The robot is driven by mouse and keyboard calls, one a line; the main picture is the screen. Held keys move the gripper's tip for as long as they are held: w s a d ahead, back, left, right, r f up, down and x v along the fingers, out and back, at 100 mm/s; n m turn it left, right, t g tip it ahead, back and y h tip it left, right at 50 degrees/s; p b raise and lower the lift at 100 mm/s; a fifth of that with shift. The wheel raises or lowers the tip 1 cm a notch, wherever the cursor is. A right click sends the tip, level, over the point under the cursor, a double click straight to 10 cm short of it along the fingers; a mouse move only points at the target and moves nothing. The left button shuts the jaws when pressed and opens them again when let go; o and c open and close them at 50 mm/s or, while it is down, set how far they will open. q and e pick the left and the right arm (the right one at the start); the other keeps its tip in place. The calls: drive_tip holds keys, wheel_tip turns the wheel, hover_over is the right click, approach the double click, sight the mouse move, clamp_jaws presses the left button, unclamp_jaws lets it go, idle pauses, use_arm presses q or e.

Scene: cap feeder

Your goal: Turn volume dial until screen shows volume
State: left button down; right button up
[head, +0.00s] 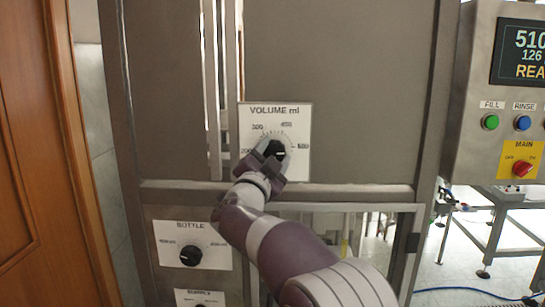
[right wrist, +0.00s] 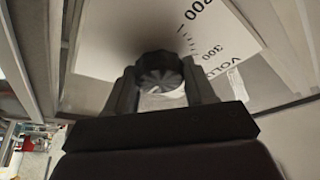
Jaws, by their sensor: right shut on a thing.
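The black volume dial (head: 278,149) sits on a white plate (head: 300,115) marked VOLUME ml on the grey machine panel. In the right wrist view the ribbed dial (right wrist: 160,70) sits between both fingers. My right gripper (head: 270,153) is shut on the dial, and it also shows in the right wrist view (right wrist: 160,85). The dial's pointer direction is hard to make out. The screen (head: 520,52) at the upper right shows 510, 126 and REA, cut off by the picture's edge. My left gripper is not in view.
A BOTTLE dial (head: 191,255) is on a lower plate, with a SUPPLY plate (head: 205,298) below it. The control box holds a green FILL button (head: 491,122), a blue RINSE button (head: 523,123) and a red MAIN switch (head: 522,168). A wooden door (head: 35,150) stands at left.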

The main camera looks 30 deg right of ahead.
drive_tip(key=o, duration=1)
drive_tip(key=shift+o, duration=0.2)
drive_tip(key=b+v, duration=0.6)
drive_tip(key=v, duration=0.6)
drive_tip(key=shift+s+a, duration=0.2)
drive_tip(key=shift+s, duration=0.1)
